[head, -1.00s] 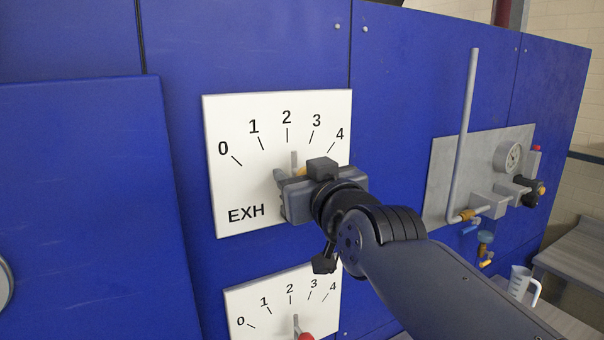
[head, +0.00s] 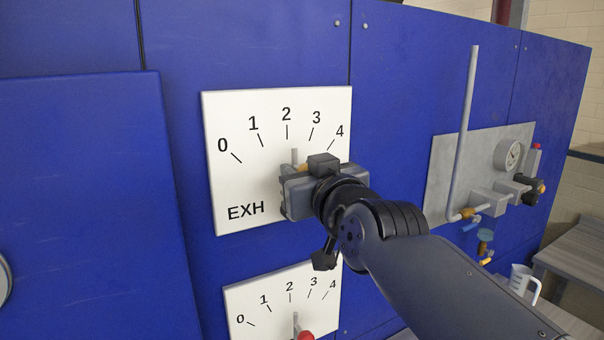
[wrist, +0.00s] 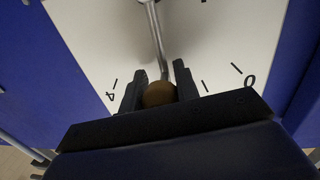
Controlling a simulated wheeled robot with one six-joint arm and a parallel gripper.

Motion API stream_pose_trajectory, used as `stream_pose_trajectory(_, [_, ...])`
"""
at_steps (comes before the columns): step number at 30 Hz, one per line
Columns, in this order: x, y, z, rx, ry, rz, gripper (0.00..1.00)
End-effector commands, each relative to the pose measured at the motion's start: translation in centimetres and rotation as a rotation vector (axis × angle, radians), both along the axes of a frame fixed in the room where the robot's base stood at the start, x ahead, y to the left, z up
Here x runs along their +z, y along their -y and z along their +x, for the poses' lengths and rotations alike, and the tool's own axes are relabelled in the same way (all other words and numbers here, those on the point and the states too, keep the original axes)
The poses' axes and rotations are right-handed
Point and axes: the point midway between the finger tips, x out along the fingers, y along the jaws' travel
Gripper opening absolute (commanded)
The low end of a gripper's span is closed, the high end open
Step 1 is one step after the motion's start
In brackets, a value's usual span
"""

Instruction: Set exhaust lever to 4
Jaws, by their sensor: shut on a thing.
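The white EXH dial plate (head: 235,180) on the blue panel is marked 0 to 4 in an arc. The exhaust lever (head: 295,156) shows as a short grey tip above my gripper, pointing up near the 2 mark. My gripper (head: 298,174) is in front of the dial and hides the lower lever. In the wrist view, my gripper (wrist: 158,88) is shut on the lever's orange-brown ball knob (wrist: 160,94), one finger on each side. The grey lever rod (wrist: 156,40) runs from the knob towards the plate.
A second 0 to 4 dial (head: 262,300) with a red-knobbed lever (head: 305,336) is just below. A gauge (head: 508,155) and piping (head: 462,130) are on a grey plate to the right. A raised blue panel (head: 85,200) is on the left.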

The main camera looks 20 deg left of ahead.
Motion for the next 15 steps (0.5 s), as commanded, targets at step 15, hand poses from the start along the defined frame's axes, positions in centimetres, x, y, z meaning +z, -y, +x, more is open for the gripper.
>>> stream_pose_trajectory(15, [-1.0,1.7,2.1,-0.001,-0.246,0.2,0.0])
